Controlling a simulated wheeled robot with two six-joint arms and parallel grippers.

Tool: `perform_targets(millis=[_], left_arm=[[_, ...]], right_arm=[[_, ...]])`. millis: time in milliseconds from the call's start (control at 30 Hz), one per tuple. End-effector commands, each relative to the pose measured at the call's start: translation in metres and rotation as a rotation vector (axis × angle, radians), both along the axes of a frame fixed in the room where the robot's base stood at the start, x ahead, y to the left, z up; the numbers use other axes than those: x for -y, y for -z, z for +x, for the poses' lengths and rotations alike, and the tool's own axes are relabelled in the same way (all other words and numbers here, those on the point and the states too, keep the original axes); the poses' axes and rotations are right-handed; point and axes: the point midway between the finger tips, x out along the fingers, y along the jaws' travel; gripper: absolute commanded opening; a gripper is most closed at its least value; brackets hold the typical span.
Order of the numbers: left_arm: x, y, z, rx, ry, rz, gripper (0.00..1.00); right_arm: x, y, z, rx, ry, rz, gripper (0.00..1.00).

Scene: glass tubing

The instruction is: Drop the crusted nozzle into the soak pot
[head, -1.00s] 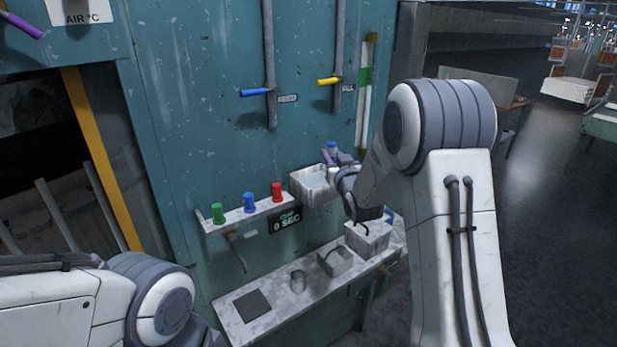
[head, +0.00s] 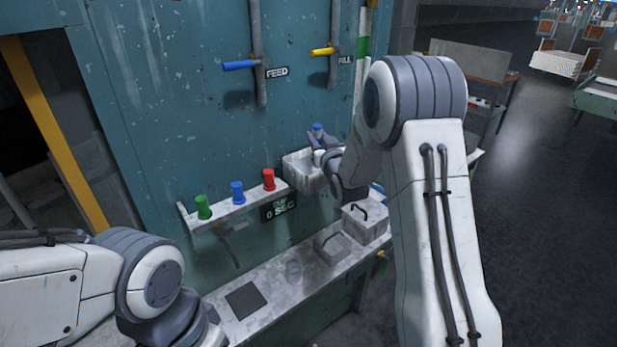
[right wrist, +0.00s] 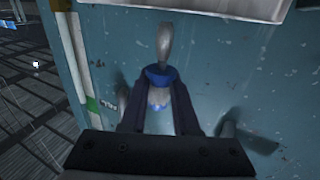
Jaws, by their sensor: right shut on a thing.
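My right gripper (head: 318,143) is shut on a nozzle with a blue collar (head: 318,129), just above the rear right of the white wall basin (head: 297,175). In the right wrist view the blue-collared nozzle (right wrist: 160,78) sits between the fingers, with a grey tapered end sticking out past them. I cannot tell how crusted it is. On the bench below are a small rounded grey cup (head: 293,270), an open grey box (head: 326,248) and a pale box with a dark handle (head: 367,225). No label shows which is the soak pot. My left gripper is outside the picture.
A wall shelf (head: 235,215) carries green (head: 203,207), blue (head: 237,192) and red (head: 268,179) pieces, with a timer sign (head: 278,207) below. Blue and yellow levers hang from pipes on the teal wall. A dark square (head: 243,300) lies on the bench (head: 270,318).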

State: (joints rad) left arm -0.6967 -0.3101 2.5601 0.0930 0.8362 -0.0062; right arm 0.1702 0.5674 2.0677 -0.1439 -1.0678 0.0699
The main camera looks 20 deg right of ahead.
Motion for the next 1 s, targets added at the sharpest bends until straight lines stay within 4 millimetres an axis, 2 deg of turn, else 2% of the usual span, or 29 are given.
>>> perform_targets(millis=[33, 100, 400, 433, 500, 833, 1000], left_arm=[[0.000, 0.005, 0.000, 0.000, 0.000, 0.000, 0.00], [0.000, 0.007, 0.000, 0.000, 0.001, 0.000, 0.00], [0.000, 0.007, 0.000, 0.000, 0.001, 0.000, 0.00], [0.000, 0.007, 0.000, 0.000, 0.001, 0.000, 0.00], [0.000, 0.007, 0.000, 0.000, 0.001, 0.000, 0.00], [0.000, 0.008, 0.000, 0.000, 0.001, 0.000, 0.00], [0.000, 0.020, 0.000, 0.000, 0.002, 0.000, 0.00]], right_arm=[[0.001, 0.008, 0.000, 0.000, 0.001, 0.000, 0.00], [0.001, 0.012, 0.000, 0.001, 0.002, 0.000, 0.00], [0.001, 0.014, 0.000, 0.001, 0.002, 0.000, 0.00], [0.001, 0.014, 0.000, 0.001, 0.001, 0.000, 0.37], [0.000, 0.014, 0.000, 0.001, 0.001, 0.000, 0.64], [-0.001, 0.014, -0.001, 0.000, -0.001, 0.000, 0.64], [-0.002, 0.017, -0.016, 0.002, -0.001, -0.001, 0.64]])
